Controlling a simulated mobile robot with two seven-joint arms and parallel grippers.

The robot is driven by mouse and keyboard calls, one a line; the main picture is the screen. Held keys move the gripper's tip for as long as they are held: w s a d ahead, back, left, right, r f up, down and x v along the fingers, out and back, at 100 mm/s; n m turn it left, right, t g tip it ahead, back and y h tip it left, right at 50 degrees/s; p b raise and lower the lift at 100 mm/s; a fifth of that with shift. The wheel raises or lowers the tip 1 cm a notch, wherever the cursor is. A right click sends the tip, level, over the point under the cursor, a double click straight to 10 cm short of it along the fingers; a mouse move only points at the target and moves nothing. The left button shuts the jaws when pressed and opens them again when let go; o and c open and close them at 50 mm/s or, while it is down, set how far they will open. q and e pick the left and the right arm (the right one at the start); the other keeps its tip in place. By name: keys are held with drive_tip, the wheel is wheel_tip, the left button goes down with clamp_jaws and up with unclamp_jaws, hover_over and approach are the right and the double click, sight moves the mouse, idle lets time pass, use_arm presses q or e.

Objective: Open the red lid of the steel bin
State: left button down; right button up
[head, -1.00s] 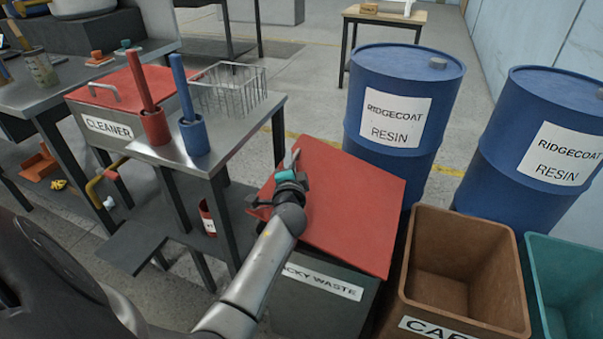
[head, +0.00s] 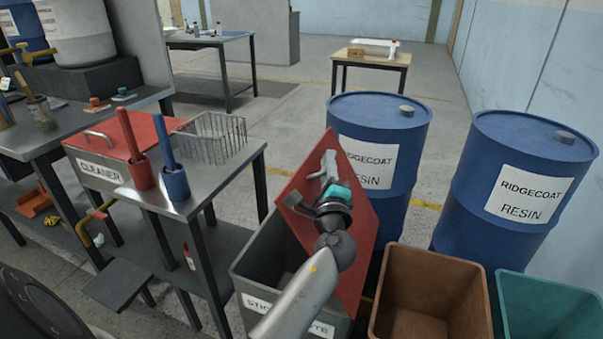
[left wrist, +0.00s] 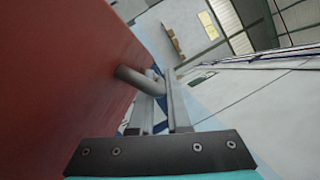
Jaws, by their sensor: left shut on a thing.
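The steel bin (head: 252,268), labelled as sticky waste, stands in the lower middle of the head view. Its red lid (head: 361,232) is tilted up steeply, hinged at the right side, and the dark inside of the bin shows to the left. My left gripper (head: 326,172) is at the lid's upper face and is shut on the lid's grey handle (head: 329,162). In the left wrist view the handle (left wrist: 135,77) runs from the red lid (left wrist: 65,70) in between the fingers (left wrist: 160,110). My right gripper is not in view.
A blue resin drum (head: 385,118) stands close behind the lid, and another (head: 522,190) stands to the right. A brown bin (head: 430,262) and a teal bin (head: 540,290) are right of the steel bin. A steel-topped table (head: 225,180) stands to the left.

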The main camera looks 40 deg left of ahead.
use_arm(q)
drive_tip(key=w+d+r+m+t, duration=0.1)
drive_tip(key=d+m, duration=0.1)
drive_tip(key=d, duration=0.3)
drive_tip(key=w+d+r+m+t+b, duration=0.1)
drive_tip(key=d+r+m, duration=0.1)
drive_tip(key=d, duration=0.3)
drive_tip(key=shift+w+d+m+h, duration=0.25)
drive_tip(key=shift+w+m+h, duration=0.05)
drive_tip(key=shift+m, duration=0.3)
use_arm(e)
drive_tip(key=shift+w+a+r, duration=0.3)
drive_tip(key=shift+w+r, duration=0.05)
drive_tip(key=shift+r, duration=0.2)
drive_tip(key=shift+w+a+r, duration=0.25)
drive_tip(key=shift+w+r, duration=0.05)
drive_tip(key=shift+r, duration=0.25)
use_arm(q)
drive_tip(key=c, duration=1.2)
unclamp_jaws()
drive_tip(key=shift+o, duration=0.2)
drive_tip(key=shift+f, duration=0.1)
